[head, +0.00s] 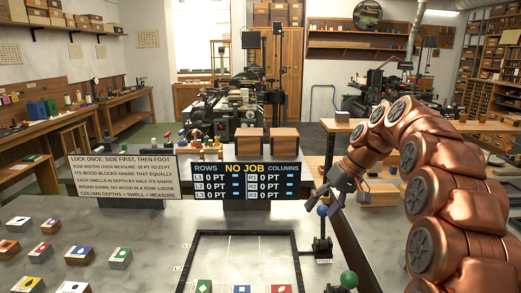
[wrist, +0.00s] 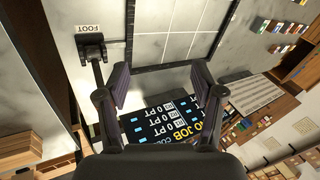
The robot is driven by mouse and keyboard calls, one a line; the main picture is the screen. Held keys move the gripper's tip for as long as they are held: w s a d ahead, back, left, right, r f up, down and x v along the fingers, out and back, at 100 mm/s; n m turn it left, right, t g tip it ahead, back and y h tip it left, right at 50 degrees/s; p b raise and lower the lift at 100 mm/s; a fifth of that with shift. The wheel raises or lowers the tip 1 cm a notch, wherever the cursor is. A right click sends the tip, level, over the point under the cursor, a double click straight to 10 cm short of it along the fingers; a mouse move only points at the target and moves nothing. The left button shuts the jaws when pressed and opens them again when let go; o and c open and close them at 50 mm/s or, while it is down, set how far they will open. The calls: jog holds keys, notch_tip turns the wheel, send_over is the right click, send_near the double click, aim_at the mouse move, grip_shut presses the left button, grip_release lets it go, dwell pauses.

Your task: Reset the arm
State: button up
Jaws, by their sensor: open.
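My copper-coloured arm (head: 430,180) arches in from the right of the head view. My gripper (head: 326,196) is at its end, angled down and to the left. It hovers near the blue-knobbed lever (head: 322,211), right of the display board; I cannot tell whether it touches the lever. In the wrist view, my gripper (wrist: 160,82) has its two dark fingers spread apart with nothing between them. Beyond the fingers lie the frame's pale bed and the display board.
The display board (head: 246,181) reads "NO JOB", beside an instruction sign (head: 121,178). A black frame (head: 190,262) holds several coloured blocks at its near edge. More blocks (head: 78,254) lie left. A green-knobbed lever (head: 348,279) stands at front right. A "FOOT" label (wrist: 90,28) shows in the wrist view.

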jog(key=s+a+f+m+g+h, duration=0.1)
jog(key=s+f, duration=0.1)
jog(key=s, duration=0.9)
jog(key=s+a+f+h, duration=0.2)
jog(key=s, duration=0.9)
jog(key=s+d+f+h, duration=0.1)
jog(key=s+f, duration=0.3)
jog(key=s, duration=0.6)
jog(key=s+d+f+m+g+h, duration=0.1)
jog(key=s+d+f, duration=0.2)
jog(key=s, duration=0.7)
jog(key=shift+s+d+f+h, duration=0.15)
jog(key=shift+d+f+h, duration=0.2)
jog(key=shift+f, duration=0.3)
